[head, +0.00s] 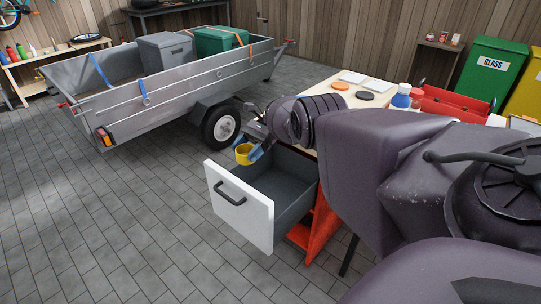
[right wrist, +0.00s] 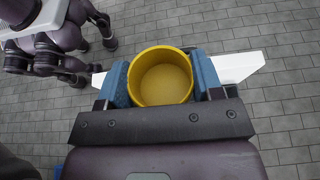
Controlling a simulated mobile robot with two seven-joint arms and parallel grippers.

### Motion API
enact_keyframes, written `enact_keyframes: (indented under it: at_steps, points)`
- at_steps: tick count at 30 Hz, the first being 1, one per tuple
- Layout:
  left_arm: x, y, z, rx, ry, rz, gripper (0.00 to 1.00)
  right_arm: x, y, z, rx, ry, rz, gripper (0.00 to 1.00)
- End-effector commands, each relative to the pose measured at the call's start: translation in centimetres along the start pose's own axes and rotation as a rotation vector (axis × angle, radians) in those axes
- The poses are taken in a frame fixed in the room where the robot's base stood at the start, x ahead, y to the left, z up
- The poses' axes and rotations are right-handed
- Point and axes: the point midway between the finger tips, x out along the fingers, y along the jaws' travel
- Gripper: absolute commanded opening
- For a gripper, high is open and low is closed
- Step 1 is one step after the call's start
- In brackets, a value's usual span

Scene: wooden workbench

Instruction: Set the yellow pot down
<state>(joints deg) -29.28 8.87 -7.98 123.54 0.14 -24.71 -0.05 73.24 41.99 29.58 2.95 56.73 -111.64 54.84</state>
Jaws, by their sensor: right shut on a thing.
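The yellow pot (head: 243,154) is small, round and open at the top. My right gripper (head: 253,153) is shut on it, with a blue finger on each side. In the right wrist view the pot (right wrist: 160,78) sits upright between the fingers of the gripper (right wrist: 160,84), and it looks empty. In the head view it shows at the far side of the open drawer (head: 270,196), which has a grey inside and a white front. In the wrist view the white drawer front (right wrist: 238,66) shows behind the pot. I cannot tell the pot's height over the drawer. My left gripper is not in view.
The workbench top (head: 325,101) holds a black disc, an orange disc, a blue bottle (head: 401,97) and a red toolbox (head: 450,103). A grey trailer (head: 170,85) stands behind left. The tiled floor left of the drawer is clear.

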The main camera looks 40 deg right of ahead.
Motion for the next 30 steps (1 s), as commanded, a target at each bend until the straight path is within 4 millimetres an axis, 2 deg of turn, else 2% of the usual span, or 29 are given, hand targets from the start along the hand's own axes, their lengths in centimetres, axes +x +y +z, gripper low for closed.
enact_keyframes:
  at_steps: [4, 7, 16, 30]
  points:
    - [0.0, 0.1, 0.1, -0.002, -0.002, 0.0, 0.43, 0.0, 0.0, -0.1, 0.001, 0.0, 0.001, 0.38]
    - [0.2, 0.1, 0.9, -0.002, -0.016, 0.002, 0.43, 0.6, 0.1, -1.5, 0.006, 0.0, 0.003, 0.38]
    - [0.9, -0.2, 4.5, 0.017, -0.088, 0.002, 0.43, 3.3, 0.2, -8.0, 0.014, -0.002, 0.006, 0.38]
    - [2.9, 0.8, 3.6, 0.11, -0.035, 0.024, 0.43, 7.2, 0.3, -17.4, 0.014, -0.001, 0.007, 0.38]
